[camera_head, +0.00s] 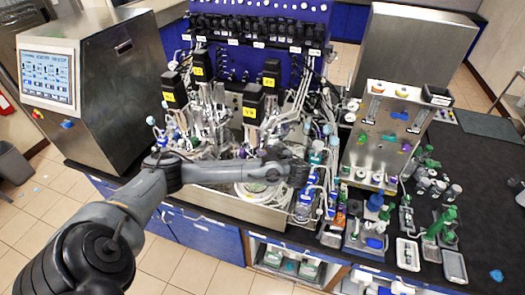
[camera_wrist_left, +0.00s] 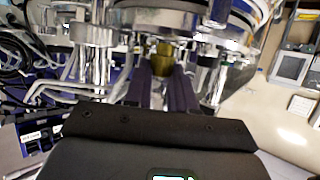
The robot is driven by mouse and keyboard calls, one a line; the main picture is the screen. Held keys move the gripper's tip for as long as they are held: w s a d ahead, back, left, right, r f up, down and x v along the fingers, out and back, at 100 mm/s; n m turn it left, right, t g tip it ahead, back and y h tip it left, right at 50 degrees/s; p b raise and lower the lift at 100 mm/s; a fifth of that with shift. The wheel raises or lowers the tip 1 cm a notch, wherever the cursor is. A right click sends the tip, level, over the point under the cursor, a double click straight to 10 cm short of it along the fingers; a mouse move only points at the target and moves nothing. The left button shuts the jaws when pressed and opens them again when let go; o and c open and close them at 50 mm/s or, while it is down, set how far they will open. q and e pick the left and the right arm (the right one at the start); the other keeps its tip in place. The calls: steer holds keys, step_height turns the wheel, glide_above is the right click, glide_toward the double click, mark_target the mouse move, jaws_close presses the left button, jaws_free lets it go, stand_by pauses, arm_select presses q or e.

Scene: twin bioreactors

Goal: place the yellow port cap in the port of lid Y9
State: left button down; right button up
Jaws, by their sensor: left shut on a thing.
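In the left wrist view, the yellow port cap (camera_wrist_left: 163,56), brassy in this light, sits between the tips of my left gripper (camera_wrist_left: 161,76), which is shut on it. The cap is close below a shiny metal lid (camera_wrist_left: 185,17) with round fittings; I cannot tell whether it touches or enters a port. In the head view, my left arm reaches across to the front of the bioreactors, and its wrist hides the cap. Black motors with yellow labels (camera_head: 249,112) stand above the vessels; the small label text is too blurred to identify Y9. My right gripper is not in view.
Tubing and metal posts (camera_wrist_left: 92,45) crowd the lid. A coiled clear hose (camera_head: 258,193) lies below my left wrist. A steel pump unit (camera_head: 385,135) and several bottles stand to the right. A steel cabinet with a screen (camera_head: 48,78) stands at the left.

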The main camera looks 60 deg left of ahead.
arm_select(q)
steer(key=shift+d+f, duration=0.3)
steer(key=shift+f, duration=0.5)
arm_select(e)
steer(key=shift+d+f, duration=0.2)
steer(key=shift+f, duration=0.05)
arm_select(q)
steer(key=c, duration=0.9)
jaws_free()
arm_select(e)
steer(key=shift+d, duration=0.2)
arm_select(q)
steer(key=shift+r, duration=0.1)
